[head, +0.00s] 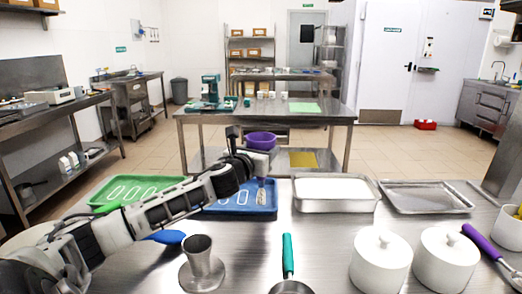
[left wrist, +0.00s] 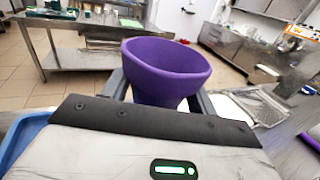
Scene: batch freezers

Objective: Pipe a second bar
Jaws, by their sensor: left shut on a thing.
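My left gripper (head: 258,163) is shut on a purple piping bag (head: 261,141), which it holds upright above the blue tray (head: 225,209). In the left wrist view the wide open top of the bag (left wrist: 165,70) stands between the two fingers. In the head view the bag's pale lower end (head: 261,197) points down at the right part of the blue tray. Whether the tip touches the tray cannot be told. A white elongated bar outline (head: 242,198) lies in the blue tray, left of the tip. The arm hides part of this tray. My right gripper is not in view.
A green tray (head: 100,207) with several white oval outlines lies left. A white-filled pan (head: 335,205) and an empty metal tray (head: 427,209) lie right. A metal cup (head: 202,268), a teal-handled utensil (head: 288,255) and white lidded tubs (head: 381,268) stand in front.

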